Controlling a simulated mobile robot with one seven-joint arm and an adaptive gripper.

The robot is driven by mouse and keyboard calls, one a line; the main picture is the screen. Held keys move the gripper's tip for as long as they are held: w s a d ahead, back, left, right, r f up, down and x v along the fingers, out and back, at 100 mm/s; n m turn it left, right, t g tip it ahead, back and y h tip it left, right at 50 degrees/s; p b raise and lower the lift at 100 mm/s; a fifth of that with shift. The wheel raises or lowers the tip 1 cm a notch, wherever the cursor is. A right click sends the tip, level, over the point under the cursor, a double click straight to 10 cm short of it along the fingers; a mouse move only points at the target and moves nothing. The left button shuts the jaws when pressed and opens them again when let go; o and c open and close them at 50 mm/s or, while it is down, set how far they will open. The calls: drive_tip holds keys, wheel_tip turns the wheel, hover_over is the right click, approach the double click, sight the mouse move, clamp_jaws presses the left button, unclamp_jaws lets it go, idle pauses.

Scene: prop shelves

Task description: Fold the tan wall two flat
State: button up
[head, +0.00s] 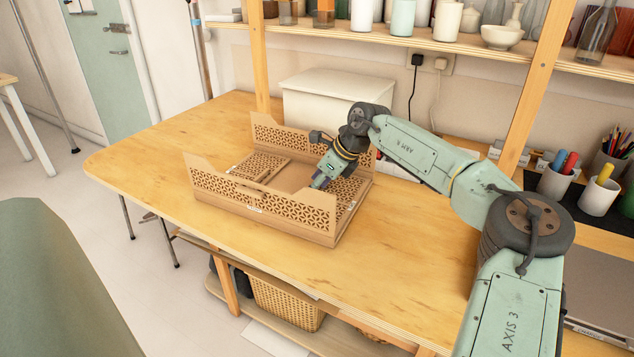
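A tan folding crate (300,237) stands on the wooden table. Its long near wall (262,205) and long far wall (284,142) are upright. A patterned short panel (262,165) lies low inside at the left, and another patterned panel (349,190) lies low at the right end. Small white labels show on the near wall and at the right end, too small to read, so I cannot tell which wall is two. My gripper (319,183) points down inside the crate, over its right part. Its fingertips are small and dark; their opening and any contact with the right panel are unclear.
The table (150,150) is clear to the left and in front of the crate. A white box (325,100) stands behind it. Shelf posts (530,95) rise at the back. Cups with markers (555,180) stand at the right. A woven basket (285,303) sits below the table.

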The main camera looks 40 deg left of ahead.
drive_tip(key=shift+s+f, duration=0.1)
drive_tip(key=shift+f, duration=0.15)
drive_tip(key=o, duration=1.7)
drive_tip(key=shift+r, duration=0.1)
drive_tip(key=v, duration=1.2)
drive_tip(key=shift+a, duration=0.1)
